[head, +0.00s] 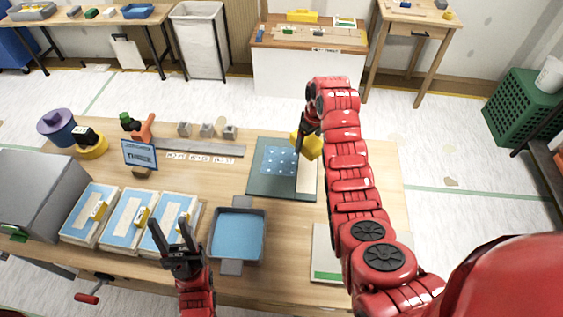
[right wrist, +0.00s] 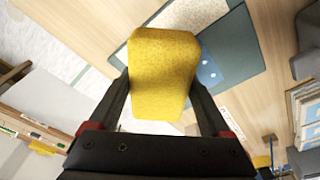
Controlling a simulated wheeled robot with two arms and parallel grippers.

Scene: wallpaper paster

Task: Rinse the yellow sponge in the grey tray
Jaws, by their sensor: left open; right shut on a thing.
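The yellow sponge (head: 311,146) is held between the fingers of my right gripper (head: 306,136), above the right part of a dark green mat (head: 262,186). In the right wrist view the sponge (right wrist: 163,70) fills the space between the two fingers. The grey tray (head: 238,209) stands on the table at the front middle, with blue water or a blue inside showing. It is apart from the sponge, to its lower left. My left gripper (head: 180,240) is open and empty, just left of the tray and over the rightmost of the blue-topped panels.
Several panels with blue sheets (head: 127,218) lie left of the tray, beside a grey box (head: 38,190). A small screen (head: 139,153) and a metal ruler (head: 205,147) are behind. A white-and-green board (head: 326,250) lies right of the tray.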

